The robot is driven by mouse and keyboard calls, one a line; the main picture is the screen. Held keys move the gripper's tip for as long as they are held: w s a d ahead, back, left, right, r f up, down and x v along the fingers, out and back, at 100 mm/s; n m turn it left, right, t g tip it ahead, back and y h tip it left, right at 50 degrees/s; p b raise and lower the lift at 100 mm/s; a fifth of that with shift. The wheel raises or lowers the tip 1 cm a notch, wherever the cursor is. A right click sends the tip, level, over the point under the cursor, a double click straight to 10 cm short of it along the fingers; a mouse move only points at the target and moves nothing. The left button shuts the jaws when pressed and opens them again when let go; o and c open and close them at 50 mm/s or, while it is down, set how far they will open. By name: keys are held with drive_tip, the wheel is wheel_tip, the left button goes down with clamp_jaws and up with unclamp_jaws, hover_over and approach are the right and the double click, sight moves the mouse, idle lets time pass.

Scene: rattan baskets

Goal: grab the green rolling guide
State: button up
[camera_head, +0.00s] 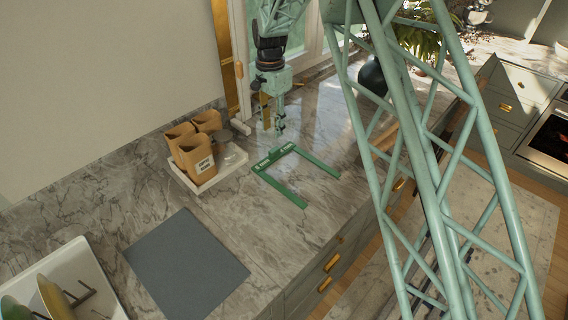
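The green rolling guide (273,157) lies flat on the marble counter in the head view. It is a U-shaped green frame, with a bar at its back left and two arms reaching toward the counter's front edge. Light markings show on its bar. My gripper (279,127) points down above the counter, just behind the guide's bar in the picture, and looks apart from it. Nothing can be seen held in it. The fingers are too small to tell whether they are open or shut.
A white tray (222,178) with brown paper bags (199,160) stands left of the guide. A dark grey mat (186,268) lies at the front, beside a white dish rack (72,262). A dark plant pot (372,77) stands at the back right. Bare counter surrounds the guide.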

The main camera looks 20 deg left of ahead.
sight(273, 150)
drive_tip(key=shift+f, duration=3.5)
drive_tip(key=shift+f+p, duration=0.6)
drive_tip(key=shift+f, duration=2)
drive_tip(key=c, duration=0.9)
